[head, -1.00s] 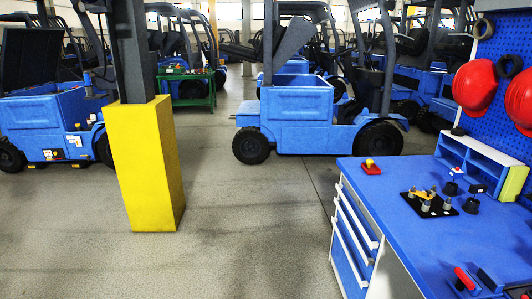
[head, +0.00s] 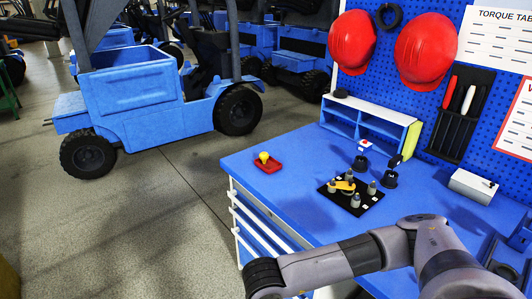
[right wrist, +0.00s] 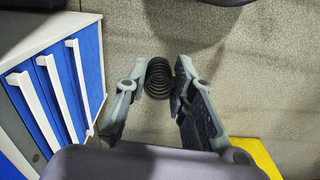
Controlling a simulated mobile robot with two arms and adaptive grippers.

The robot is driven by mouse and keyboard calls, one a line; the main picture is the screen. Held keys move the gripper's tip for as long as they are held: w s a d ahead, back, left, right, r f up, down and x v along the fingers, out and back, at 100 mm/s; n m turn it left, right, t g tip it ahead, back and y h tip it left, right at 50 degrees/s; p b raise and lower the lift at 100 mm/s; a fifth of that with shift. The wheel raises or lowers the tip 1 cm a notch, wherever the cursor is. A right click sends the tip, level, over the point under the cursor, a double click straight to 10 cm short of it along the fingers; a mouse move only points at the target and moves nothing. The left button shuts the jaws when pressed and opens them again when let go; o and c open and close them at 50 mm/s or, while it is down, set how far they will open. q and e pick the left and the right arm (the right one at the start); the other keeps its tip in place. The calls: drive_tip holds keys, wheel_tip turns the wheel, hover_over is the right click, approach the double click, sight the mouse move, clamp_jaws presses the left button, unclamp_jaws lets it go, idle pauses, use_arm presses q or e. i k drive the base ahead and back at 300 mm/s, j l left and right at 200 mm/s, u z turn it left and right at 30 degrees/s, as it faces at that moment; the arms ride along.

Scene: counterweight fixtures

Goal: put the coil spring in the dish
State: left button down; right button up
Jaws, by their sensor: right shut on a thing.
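The black coil spring (right wrist: 159,77) shows in the right wrist view, between the fingers of my right gripper (right wrist: 159,80), which is shut on it. Bare floor lies behind the spring there. In the head view my right arm reaches in from the lower right, and its gripper and the spring are out of frame. A small red dish (head: 267,167) sits on the blue workbench (head: 290,187) near its far left corner. A rounded yellow thing (head: 264,157) is in the dish. My left gripper is in no current view.
Right of the dish, a black plate (head: 340,200) carries several grey posts and a yellow part. Black knobs and a blue shelf (head: 368,125) stand behind it. The bench top around the dish is clear. A drawer unit (right wrist: 55,85) is left of my right gripper.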

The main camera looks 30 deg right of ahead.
sight(268, 164)
drive_tip(key=i+j+z, duration=0.1)
drive_tip(key=i+z, duration=0.3)
drive_tip(key=i+j+z, duration=0.25)
drive_tip(key=z, duration=0.15)
drive_tip(key=i+j+z, duration=0.7)
drive_tip(key=z, duration=0.15)
drive_tip(key=j, duration=0.1)
